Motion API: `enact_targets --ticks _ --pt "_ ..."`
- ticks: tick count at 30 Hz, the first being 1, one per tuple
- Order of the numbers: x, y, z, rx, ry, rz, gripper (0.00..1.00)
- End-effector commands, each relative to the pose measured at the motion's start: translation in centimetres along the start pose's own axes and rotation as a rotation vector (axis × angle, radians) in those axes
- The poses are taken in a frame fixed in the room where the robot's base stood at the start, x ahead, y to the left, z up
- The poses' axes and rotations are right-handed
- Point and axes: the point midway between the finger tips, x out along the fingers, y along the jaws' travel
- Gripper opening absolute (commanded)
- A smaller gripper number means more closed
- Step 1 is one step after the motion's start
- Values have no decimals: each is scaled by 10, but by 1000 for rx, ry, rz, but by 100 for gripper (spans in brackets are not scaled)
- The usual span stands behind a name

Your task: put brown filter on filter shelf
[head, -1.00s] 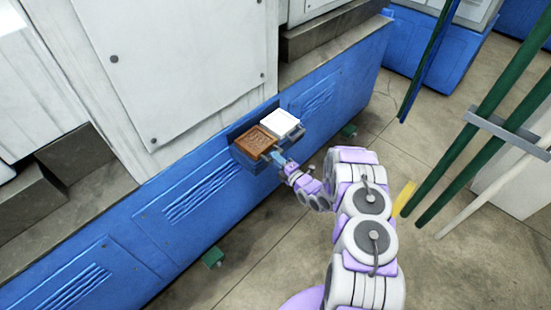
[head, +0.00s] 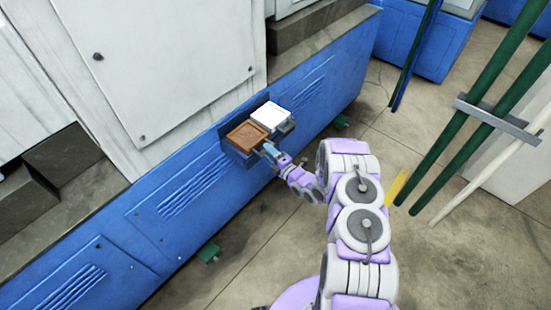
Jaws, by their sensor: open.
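The brown filter (head: 246,136) is a square, flat block lying on the left part of a small blue shelf (head: 238,158) on the side of the blue machine base. A white square filter (head: 271,115) lies to its right on the same shelf. My gripper (head: 268,150) is at the front right edge of the brown filter, small in the picture. It is open. I cannot tell whether its fingertips touch the filter.
The blue machine base (head: 150,215) with vents runs along the left. Green vertical pipes (head: 480,115) and a white pipe (head: 487,178) stand on the right. The concrete floor (head: 270,235) in front is mostly clear.

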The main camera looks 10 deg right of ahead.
Motion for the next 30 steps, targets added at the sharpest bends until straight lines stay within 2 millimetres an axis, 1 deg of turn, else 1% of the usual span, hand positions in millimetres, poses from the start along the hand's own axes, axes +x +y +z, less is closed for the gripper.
enact_targets --ticks 2,5,12,21,27,30 --pt "-6 0 1 1 -2 -1 46" --pt "-20 0 2 1 -3 -1 46" --pt "-69 0 3 2 -6 -2 46" --pt "-123 -1 2 4 -4 -2 46" --pt "-151 -1 2 1 -4 -2 46" --pt "-161 -2 2 1 -3 -2 46"
